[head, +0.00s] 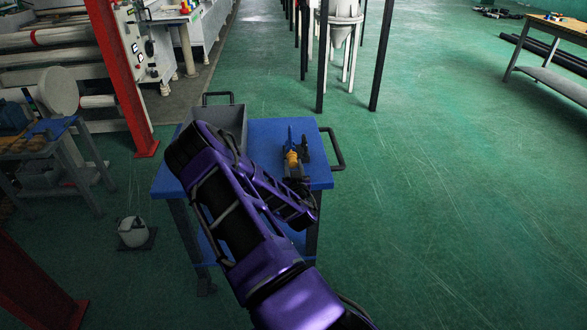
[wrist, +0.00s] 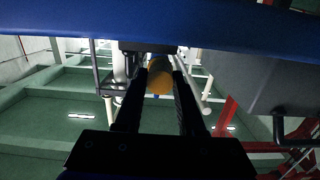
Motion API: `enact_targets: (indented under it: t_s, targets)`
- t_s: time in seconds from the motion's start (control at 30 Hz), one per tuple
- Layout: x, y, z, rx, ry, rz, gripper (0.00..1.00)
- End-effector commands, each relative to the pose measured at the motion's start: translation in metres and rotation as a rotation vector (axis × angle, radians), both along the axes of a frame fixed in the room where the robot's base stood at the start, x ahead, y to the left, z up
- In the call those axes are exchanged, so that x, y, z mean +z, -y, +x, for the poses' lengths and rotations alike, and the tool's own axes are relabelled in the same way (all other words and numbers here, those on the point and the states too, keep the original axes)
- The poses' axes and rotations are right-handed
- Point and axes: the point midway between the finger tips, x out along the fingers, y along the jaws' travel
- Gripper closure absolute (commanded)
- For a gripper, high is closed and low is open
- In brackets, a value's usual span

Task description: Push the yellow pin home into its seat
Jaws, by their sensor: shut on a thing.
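The yellow pin (wrist: 160,80) is orange-yellow and round, and it sits between the two dark fingers of my gripper (wrist: 160,74) in the wrist view. My gripper is shut on it. In the head view the yellow pin (head: 292,158) shows as a small patch at the right side of a blue-topped cart, with my gripper (head: 294,170) at its near side. A dark blue upright piece (head: 304,147) stands close beside the pin. The seat itself cannot be made out, and I cannot tell how deep the pin sits.
The blue cart top (head: 266,130) has a grey bin (head: 230,118) at its back left and a black handle (head: 337,150) on its right. My arm covers the cart's front left. A red post (head: 117,75) stands to the left.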

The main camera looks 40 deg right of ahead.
Motion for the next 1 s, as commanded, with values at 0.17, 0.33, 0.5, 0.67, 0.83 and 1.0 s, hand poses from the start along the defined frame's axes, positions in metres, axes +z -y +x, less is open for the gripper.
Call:
enact_targets:
  t_s: [0.17, 0.33, 0.5, 0.67, 0.83, 1.0]
  targets:
    - [0.000, 0.003, 0.004, 0.000, 0.001, -0.001, 1.00]
    - [0.000, 0.005, 0.007, -0.001, 0.001, -0.001, 1.00]
    - [0.000, 0.007, 0.011, -0.001, 0.002, 0.000, 1.00]
    - [0.000, 0.009, 0.015, -0.001, 0.001, 0.000, 1.00]
    - [0.000, 0.011, 0.018, -0.001, 0.001, 0.000, 1.00]
    - [0.000, 0.013, 0.022, 0.000, 0.002, 0.000, 1.00]
